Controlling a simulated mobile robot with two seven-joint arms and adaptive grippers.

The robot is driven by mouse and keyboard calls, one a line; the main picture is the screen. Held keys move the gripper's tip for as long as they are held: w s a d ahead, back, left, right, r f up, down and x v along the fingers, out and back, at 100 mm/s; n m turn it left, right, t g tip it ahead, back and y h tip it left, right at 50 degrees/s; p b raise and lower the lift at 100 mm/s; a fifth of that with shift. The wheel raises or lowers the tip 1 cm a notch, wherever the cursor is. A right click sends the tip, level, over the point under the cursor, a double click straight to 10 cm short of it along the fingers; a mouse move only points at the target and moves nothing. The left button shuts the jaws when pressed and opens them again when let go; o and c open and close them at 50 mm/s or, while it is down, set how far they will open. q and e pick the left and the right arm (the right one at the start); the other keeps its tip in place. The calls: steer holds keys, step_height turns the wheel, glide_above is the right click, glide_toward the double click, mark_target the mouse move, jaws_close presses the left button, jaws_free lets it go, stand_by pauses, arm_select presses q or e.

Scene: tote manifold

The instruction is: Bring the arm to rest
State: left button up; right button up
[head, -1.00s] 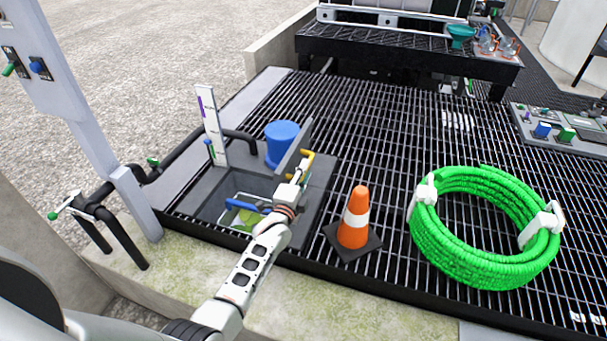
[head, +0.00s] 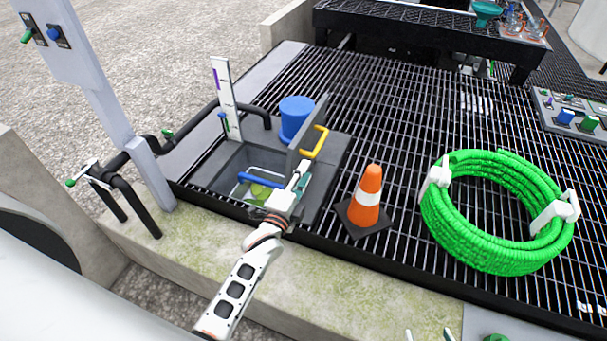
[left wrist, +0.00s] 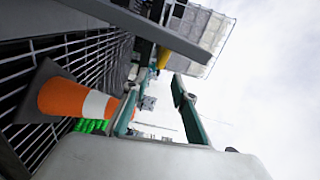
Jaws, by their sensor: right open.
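My left gripper (head: 300,178) is at the right side of a square pit, below a yellow handle (head: 316,143) on an upright grey plate. In the left wrist view its two teal fingers (left wrist: 158,108) stand apart, with nothing visible between them. My left arm reaches up to it from the bottom of the head view. The tips of my right gripper (head: 430,336) show at the bottom edge of the head view, apart; the rest of that arm is out of frame.
An orange cone (head: 367,196) stands close right of my left gripper and also shows in the left wrist view (left wrist: 75,98). A green hose coil (head: 470,245) lies on the grating. The pit holds a blue bar (head: 258,180). A blue bucket (head: 296,118) stands behind it.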

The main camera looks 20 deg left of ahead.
stand_by(0.4)
arm_select(q)
steer(key=s+d+f+n+g+h, duration=0.1)
steer(key=s+f+n+g, duration=0.2)
steer(key=s, duration=1.1)
steer(key=s+f+n+g+h, duration=0.1)
steer(key=s+f+n+g, duration=0.3)
steer(key=s+f+n, duration=0.6)
steer(key=s, duration=0.4)
steer(key=shift+d+f, duration=0.25)
steer(key=shift+d, duration=0.15)
steer(key=shift+s, duration=0.1)
